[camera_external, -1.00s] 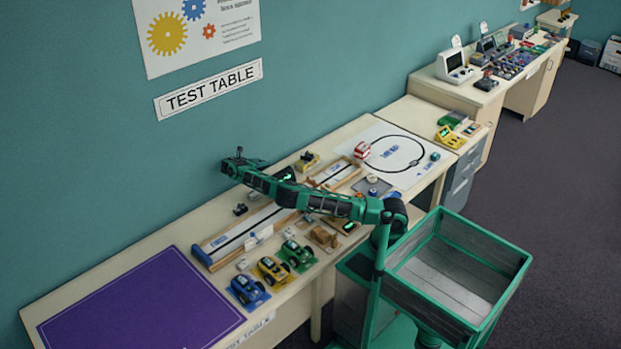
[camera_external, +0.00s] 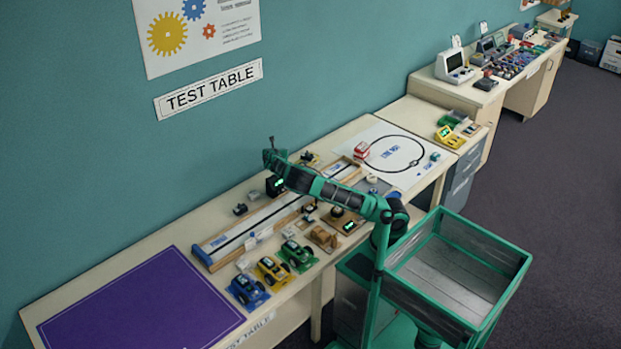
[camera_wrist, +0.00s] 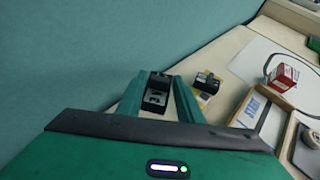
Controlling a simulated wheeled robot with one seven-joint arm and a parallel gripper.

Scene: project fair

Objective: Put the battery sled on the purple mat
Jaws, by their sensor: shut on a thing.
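My gripper (camera_wrist: 157,98) is shut on a small black piece with grey parts, which looks to be the battery sled (camera_wrist: 156,97). It sits between the two green fingers in the wrist view. In the external view my arm reaches left over the back of the test table, and its end is raised near the wall; the held piece cannot be made out there. The purple mat (camera_external: 140,305) lies flat and bare at the near left end of the table, well left of my gripper. The mat is out of the wrist view.
A long track (camera_external: 240,232) lies between my arm and the mat. Blue, yellow and green toy cars (camera_external: 272,270) stand along the front edge. A black box with a green display (camera_external: 275,186) stands below my arm. A red-and-white box (camera_external: 362,150) stands farther right.

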